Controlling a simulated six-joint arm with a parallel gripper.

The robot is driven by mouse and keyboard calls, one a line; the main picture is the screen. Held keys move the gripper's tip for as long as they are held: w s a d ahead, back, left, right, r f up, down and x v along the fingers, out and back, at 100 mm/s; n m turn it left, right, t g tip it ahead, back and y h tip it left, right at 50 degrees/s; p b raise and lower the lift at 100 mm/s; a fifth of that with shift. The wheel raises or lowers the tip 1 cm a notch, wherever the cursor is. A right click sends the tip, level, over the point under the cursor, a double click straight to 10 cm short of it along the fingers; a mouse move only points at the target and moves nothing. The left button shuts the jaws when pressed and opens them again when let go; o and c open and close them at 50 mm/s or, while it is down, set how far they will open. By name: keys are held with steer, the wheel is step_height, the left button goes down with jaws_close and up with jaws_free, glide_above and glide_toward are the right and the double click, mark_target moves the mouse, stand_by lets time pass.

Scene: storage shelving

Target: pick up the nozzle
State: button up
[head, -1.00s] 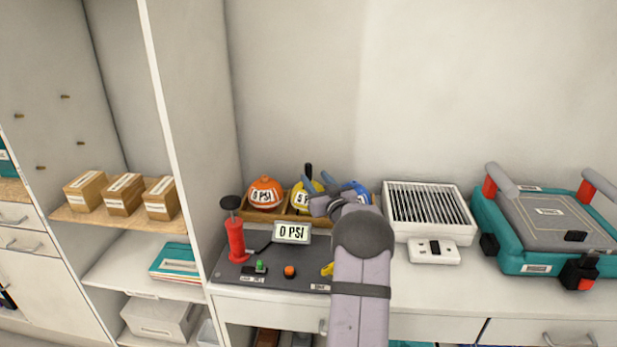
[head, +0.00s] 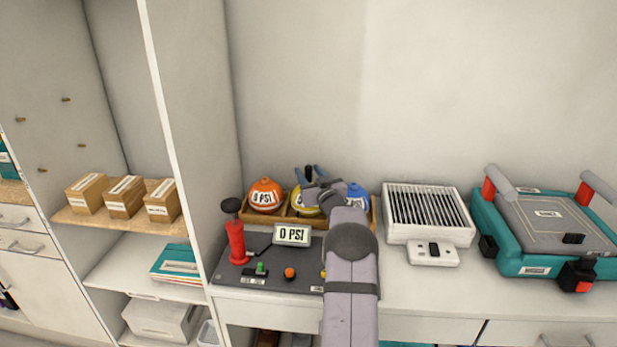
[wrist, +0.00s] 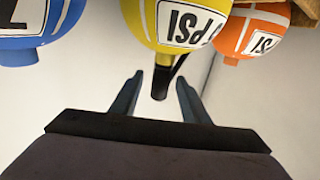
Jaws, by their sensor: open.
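The nozzle (wrist: 159,90) is a slim black piece standing up from the yellow ball (wrist: 177,25), with a yellow collar at its base in the wrist view. In the head view the nozzle (head: 308,173) sticks up above the yellow ball (head: 300,202), which my arm partly covers. My gripper (wrist: 159,79) is open, with one blue-grey finger on each side of the nozzle and a gap showing on both sides. My gripper (head: 309,174) is above the ball in the head view.
An orange ball (head: 265,193) and a blue ball (head: 358,193) flank the yellow one in a wooden tray (head: 283,219). A dark panel with a red pump (head: 237,242) and display (head: 292,234) stands in front. A white slotted box (head: 428,211) is to the right.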

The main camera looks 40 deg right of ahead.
steer(key=shift+w, duration=0.25)
jaws_close()
steer(key=shift+d, duration=0.1)
steer(key=shift+r, duration=0.15)
